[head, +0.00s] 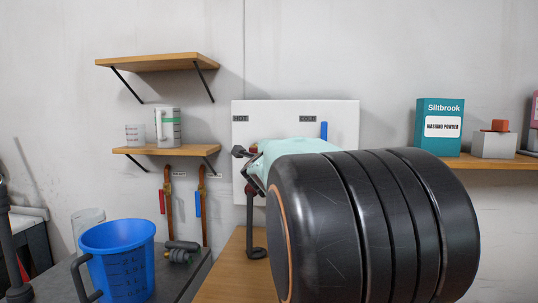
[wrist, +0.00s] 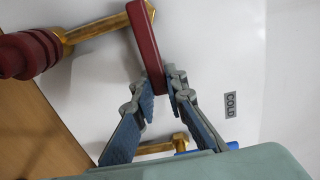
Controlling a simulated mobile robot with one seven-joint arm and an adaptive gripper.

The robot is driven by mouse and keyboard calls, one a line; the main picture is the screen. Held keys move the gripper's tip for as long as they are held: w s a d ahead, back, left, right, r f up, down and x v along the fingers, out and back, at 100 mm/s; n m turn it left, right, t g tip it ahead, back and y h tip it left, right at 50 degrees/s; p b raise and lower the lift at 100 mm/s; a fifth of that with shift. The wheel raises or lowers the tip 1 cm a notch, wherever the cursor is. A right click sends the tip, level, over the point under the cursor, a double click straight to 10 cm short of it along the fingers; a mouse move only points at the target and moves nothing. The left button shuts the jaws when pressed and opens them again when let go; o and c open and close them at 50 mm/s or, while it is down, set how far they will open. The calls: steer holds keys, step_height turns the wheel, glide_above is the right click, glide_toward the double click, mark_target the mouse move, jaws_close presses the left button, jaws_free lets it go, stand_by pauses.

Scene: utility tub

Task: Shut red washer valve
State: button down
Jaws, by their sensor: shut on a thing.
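The red washer valve's lever (wrist: 147,42) is a long red bar on a brass valve body (wrist: 93,31) in the wrist view. My gripper (wrist: 161,84) is shut on the lever's free end, one finger on each side. A ribbed red round part (wrist: 25,52) sits at the other end of the brass. In the head view my gripper (head: 253,172) is at the white panel (head: 290,108), below the HOT label (head: 240,118).
The blue cold lever (head: 324,130) stands upright near the COLD label (head: 307,118). Its blue part also shows near the wrist view's bottom edge (wrist: 192,153). A blue bucket (head: 118,255) stands at left. Shelves (head: 165,150) hang above it. A washing powder box (head: 440,125) stands at right.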

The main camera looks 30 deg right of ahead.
mark_target(280, 115)
steer(key=shift+a+f, duration=0.1)
stand_by(0.3)
steer(key=c, duration=1.9)
jaws_free()
steer(key=shift+c, duration=0.2)
steer(key=shift+r, duration=5)
